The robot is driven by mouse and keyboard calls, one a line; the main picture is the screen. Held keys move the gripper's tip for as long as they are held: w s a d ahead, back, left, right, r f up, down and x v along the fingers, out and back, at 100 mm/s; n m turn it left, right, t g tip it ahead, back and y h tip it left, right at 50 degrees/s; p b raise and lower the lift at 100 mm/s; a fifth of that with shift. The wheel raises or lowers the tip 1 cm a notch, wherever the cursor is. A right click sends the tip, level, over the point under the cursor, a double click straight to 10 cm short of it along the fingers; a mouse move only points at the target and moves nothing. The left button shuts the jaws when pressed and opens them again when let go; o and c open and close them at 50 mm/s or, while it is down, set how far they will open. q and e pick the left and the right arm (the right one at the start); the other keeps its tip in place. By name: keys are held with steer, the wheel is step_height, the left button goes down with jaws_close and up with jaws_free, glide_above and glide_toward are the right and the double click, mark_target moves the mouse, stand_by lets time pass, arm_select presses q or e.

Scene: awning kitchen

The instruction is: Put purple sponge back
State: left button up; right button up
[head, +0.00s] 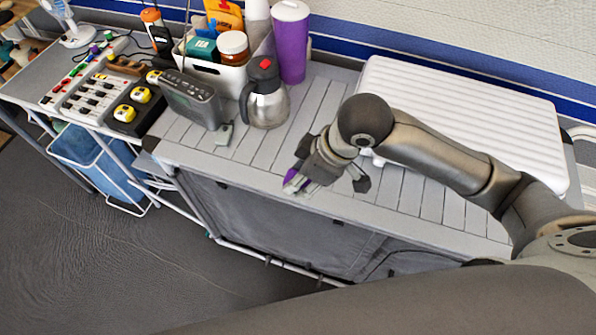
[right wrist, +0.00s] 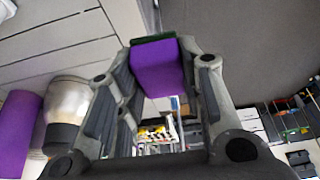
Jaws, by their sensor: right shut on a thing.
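The purple sponge (head: 291,180) shows as a small purple patch at the fingers of my right gripper (head: 308,178) in the head view. The gripper is over the front part of the slatted grey counter (head: 235,160) and hides much of the sponge. In the right wrist view the sponge (right wrist: 157,66) is a purple block with a dark green side, held between the two fingers of my right gripper (right wrist: 160,75). I cannot tell how far it is above the counter. My left gripper is not in view.
A steel jug (head: 267,105), a radio (head: 190,99), a purple cup (head: 291,45) and a white bin (head: 215,74) of items stand behind and left. A white ribbed panel (head: 465,110) lies at the back right. A blue basket (head: 95,160) hangs lower left.

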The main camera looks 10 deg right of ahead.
steer(key=w+d+f, duration=0.1)
steer(key=w+f, duration=0.1)
steer(key=w, duration=0.1)
steer(key=w+d+f+p, duration=0.1)
steer(key=w+d+f, duration=0.1)
steer(key=w+f, duration=0.1)
steer(key=w+d+f+p, duration=0.1)
steer(key=w+d+f, duration=0.1)
steer(key=w, duration=0.3)
steer(key=shift+w+d+f, duration=0.15)
steer(key=shift+w+f, duration=0.1)
steer(key=shift+f, duration=0.5)
steer(key=shift+w+d+f, duration=0.2)
steer(key=shift+w+f, duration=0.25)
steer(key=shift+f, duration=0.2)
step_height(320, 180, down, 2)
steer(key=shift+f+p, duration=0.1)
steer(key=shift+p, duration=0.45)
steer(key=shift+f, duration=0.45)
steer(key=o, duration=1)
steer(key=shift+f, duration=0.15)
